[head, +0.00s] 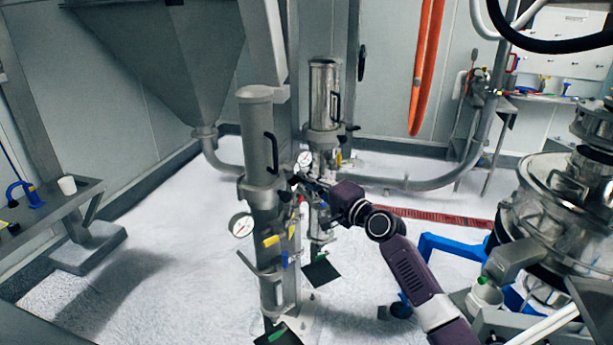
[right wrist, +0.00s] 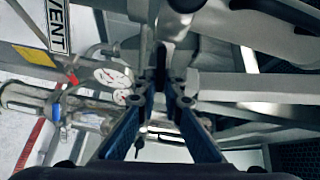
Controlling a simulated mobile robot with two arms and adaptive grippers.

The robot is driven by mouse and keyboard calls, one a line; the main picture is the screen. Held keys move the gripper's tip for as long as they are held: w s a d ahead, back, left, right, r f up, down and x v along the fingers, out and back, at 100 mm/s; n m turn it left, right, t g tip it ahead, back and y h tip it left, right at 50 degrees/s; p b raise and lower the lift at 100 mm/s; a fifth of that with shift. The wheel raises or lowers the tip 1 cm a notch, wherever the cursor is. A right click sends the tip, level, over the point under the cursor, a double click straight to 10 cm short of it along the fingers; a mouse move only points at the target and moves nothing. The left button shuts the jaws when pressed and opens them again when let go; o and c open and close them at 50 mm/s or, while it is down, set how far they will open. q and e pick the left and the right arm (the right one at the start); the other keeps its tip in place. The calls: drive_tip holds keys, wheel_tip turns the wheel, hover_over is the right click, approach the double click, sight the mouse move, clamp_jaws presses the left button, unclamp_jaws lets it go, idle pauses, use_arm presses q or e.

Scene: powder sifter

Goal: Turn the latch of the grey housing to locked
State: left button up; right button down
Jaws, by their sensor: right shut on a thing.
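The grey housing (head: 258,130) is the matte grey upright cylinder left of centre in the head view, with a black handle (head: 271,150) on its side. A shiny steel housing (head: 323,95) stands behind it. My right gripper (head: 300,182) reaches in from the right to the grey housing's right side at mid height. In the right wrist view its fingers (right wrist: 162,88) come together on a small dark piece, which looks like the latch (right wrist: 161,58). The latch is mostly hidden in the head view, so I cannot tell its angle. My left gripper is not in view.
A pressure gauge (head: 241,225) and a yellow tag (head: 271,240) sit low on the grey housing. Steel machinery (head: 565,205) stands at right, a side table (head: 50,210) at left.

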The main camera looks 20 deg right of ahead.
drive_tip(key=shift+f+m+p, duration=0.15)
drive_tip(key=shift+m+p, duration=0.15)
drive_tip(key=shift+m, duration=0.7)
drive_tip(key=c, duration=2.1)
unclamp_jaws()
drive_tip(key=shift+s, duration=0.1)
drive_tip(key=v, duration=1.2)
drive_tip(key=shift+f, duration=0.1)
